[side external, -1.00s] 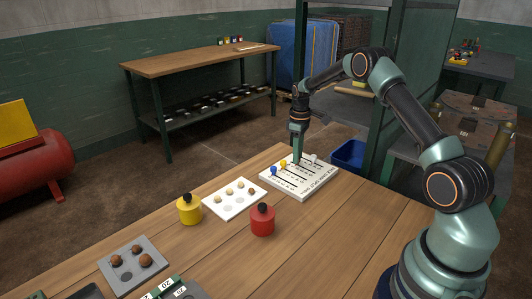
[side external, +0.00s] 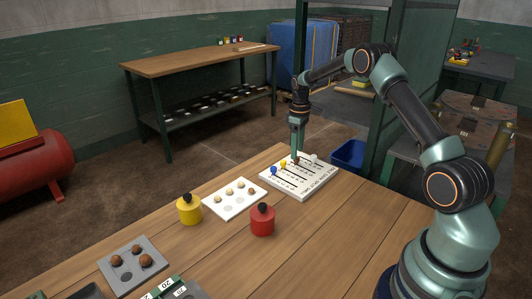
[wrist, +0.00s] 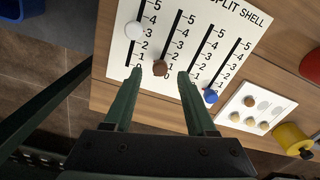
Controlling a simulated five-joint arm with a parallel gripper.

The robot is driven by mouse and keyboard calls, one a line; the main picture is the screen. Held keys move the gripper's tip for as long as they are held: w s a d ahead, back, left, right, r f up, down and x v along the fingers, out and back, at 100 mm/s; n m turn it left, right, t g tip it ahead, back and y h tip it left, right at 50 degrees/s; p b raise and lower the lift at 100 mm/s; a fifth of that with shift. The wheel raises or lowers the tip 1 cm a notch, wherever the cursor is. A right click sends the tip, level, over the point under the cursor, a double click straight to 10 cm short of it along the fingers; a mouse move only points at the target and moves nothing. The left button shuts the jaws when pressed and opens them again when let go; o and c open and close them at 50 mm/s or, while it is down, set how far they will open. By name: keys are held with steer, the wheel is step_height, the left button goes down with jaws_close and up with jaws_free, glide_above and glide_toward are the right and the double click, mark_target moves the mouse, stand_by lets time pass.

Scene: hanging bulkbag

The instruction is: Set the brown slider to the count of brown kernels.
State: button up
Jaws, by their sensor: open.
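The white slider board (side external: 318,184) lies on the bench, with numbered slots. The brown slider knob (wrist: 160,68) is near the low end of its slot; the number beside it is hard to read. My gripper (wrist: 159,73) is open, its fingertips on either side of the brown knob with gaps. In the side view my gripper (side external: 296,157) points down just above the board. White (wrist: 135,30) and blue (wrist: 211,96) knobs sit in other slots; a yellow knob (side external: 283,164) shows in the side view. A white card (side external: 236,209) holds several pale kernels and one brown kernel (side external: 251,191).
A yellow pot (side external: 189,210) and a red pot (side external: 262,220) with black knobs stand near the card. A grey tray (side external: 110,262) at front left holds several brown round pieces. A blue bin (side external: 348,154) is beyond the bench edge.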

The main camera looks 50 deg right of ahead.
step_height(320, 180, up, 10)
stand_by(0.4)
steer(key=shift+r, duration=0.1)
steer(key=s+a+r+t, duration=0.2)
steer(key=s+a+r, duration=0.1)
steer(key=a+r, duration=0.5)
steer(key=s+a+r+m+t, duration=0.2)
steer(key=s+a+r, duration=0.2)
steer(key=s+a, duration=0.6)
steer(key=s+a+f+m+t, duration=0.1)
steer(key=s+a+f, duration=0.1)
steer(key=s+a, duration=0.4)
steer(key=shift+s+f+t, duration=0.3)
steer(key=shift+s+f, duration=0.1)
steer(key=shift+s, duration=0.2)
